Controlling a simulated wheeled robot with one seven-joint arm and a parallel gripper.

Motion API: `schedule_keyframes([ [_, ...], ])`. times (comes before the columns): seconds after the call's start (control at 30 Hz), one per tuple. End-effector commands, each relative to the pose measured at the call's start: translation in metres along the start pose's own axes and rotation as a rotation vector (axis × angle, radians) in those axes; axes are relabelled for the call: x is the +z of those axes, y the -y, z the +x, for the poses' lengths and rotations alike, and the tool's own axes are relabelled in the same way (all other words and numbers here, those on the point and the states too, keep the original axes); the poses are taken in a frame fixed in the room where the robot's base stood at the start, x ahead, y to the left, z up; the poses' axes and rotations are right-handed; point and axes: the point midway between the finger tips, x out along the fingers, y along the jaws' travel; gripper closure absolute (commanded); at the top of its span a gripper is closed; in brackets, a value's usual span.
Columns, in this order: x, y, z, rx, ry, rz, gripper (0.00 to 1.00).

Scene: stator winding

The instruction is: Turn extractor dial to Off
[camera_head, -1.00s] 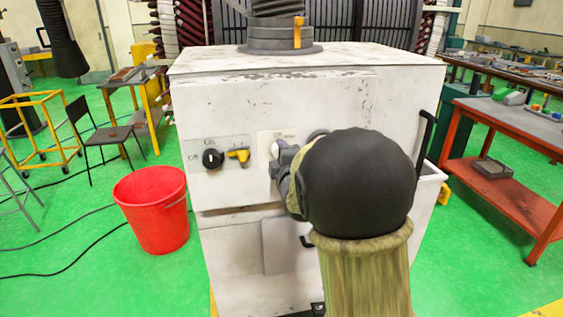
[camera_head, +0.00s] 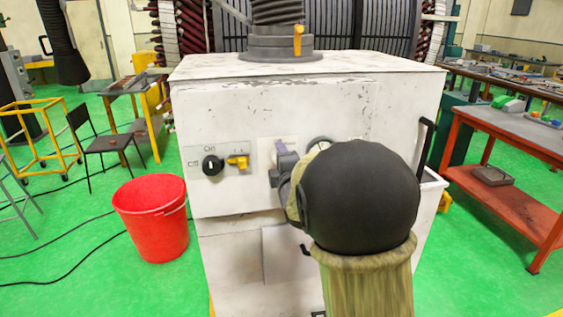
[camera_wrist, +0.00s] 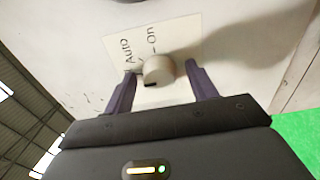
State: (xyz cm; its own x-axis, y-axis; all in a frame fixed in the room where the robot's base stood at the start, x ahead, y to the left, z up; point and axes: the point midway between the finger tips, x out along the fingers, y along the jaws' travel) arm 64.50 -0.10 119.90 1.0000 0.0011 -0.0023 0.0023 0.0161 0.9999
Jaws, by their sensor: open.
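A pale round dial (camera_wrist: 158,70) sits on a white label plate marked "AUTO" and "On" in the wrist view. A dark mark shows on its lower-left edge. No "Off" marking is readable on the visible part of this plate. My gripper (camera_wrist: 160,72) is open, with one dark finger on each side of the dial; I cannot tell if either finger touches it. In the head view, my gripper (camera_head: 282,158) is at the front panel of the white cabinet (camera_head: 230,110) and hides the pale dial.
A black knob (camera_head: 211,165) with "On" and "Off" marks and a yellow switch (camera_head: 238,162) sit left of my gripper. A round gauge (camera_head: 319,143) is partly hidden by my arm. A red bucket (camera_head: 152,215) stands left on the floor; a red workbench (camera_head: 510,190) stands right.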

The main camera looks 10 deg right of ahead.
Motion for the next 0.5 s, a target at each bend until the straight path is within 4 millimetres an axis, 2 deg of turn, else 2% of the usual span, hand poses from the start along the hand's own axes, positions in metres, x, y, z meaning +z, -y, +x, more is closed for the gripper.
schedule_keyframes([
  [0.27,0.0,-0.001,-0.009,0.003,0.0,0.002,0.43],
  [0.5,0.001,0.0,-0.044,0.003,0.001,0.003,0.43],
])
